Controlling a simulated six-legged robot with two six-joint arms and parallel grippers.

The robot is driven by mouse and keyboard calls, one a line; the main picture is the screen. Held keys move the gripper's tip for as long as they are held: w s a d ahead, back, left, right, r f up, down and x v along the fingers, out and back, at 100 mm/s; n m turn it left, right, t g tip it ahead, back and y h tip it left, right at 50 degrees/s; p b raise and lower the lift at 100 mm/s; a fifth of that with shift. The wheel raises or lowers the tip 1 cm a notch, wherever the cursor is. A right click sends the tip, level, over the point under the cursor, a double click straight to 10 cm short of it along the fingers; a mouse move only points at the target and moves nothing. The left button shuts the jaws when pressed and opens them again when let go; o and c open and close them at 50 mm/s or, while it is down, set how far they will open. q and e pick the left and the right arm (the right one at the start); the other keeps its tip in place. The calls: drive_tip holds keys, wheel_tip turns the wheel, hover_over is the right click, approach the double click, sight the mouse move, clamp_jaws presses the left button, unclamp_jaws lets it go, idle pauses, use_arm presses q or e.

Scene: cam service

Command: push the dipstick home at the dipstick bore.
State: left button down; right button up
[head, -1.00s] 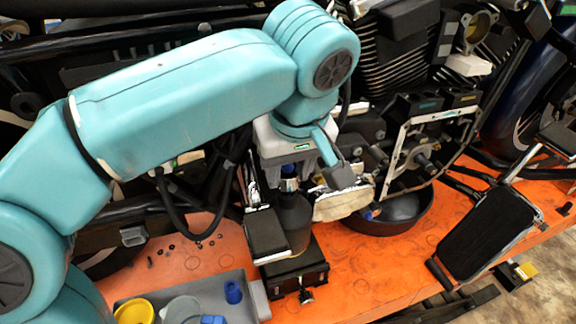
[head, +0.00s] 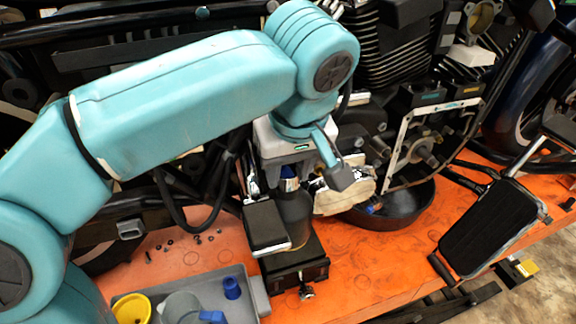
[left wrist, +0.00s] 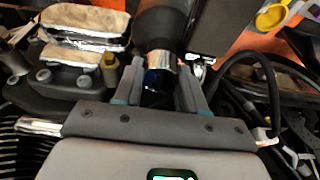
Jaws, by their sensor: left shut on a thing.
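My left gripper (head: 288,172) points down at the middle of the head view, in front of the motorcycle. In the left wrist view its two fingers (left wrist: 161,68) are closed around a dark blue piece (left wrist: 157,80). This blue piece (head: 288,171) also shows in the head view. A silver collar (left wrist: 160,58) and a wider dark, bottle-like body (left wrist: 165,30) lie just beyond it, in line with it. I cannot tell the dipstick's shaft or the dipstick bore apart in these views. My right gripper is not in view.
A black pad (head: 265,225) and a black box (head: 300,266) stand close to the dark body. A grey tray (head: 257,297) with a yellow cup (head: 131,308) is at front left. A black drain pan (head: 400,215) sits to the right.

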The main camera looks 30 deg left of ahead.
use_arm(q)
drive_tip(key=c, duration=0.6)
unclamp_jaws()
drive_tip(key=shift+c, duration=0.2)
drive_tip(key=shift+o, duration=0.4)
drive_tip(key=shift+s+d+r+p, duration=0.1)
drive_tip(key=shift+s+r+p, duration=0.1)
drive_tip(key=shift+r+p, duration=0.5)
drive_tip(key=shift+d+r+p, duration=0.15)
drive_tip(key=shift+r+p, duration=0.25)
drive_tip(key=shift+r, duration=0.05)
drive_tip(key=shift+s+d+r+p, duration=0.1)
drive_tip(key=shift+s+r+p, duration=0.1)
drive_tip(key=shift+r+p, duration=0.25)
drive_tip(key=shift+d+r+p, duration=0.15)
drive_tip(key=shift+r+p, duration=0.25)
drive_tip(key=shift+r, duration=0.1)
drive_tip(key=shift+p+v, duration=1.45)
drive_tip(key=shift+v, duration=0.35)
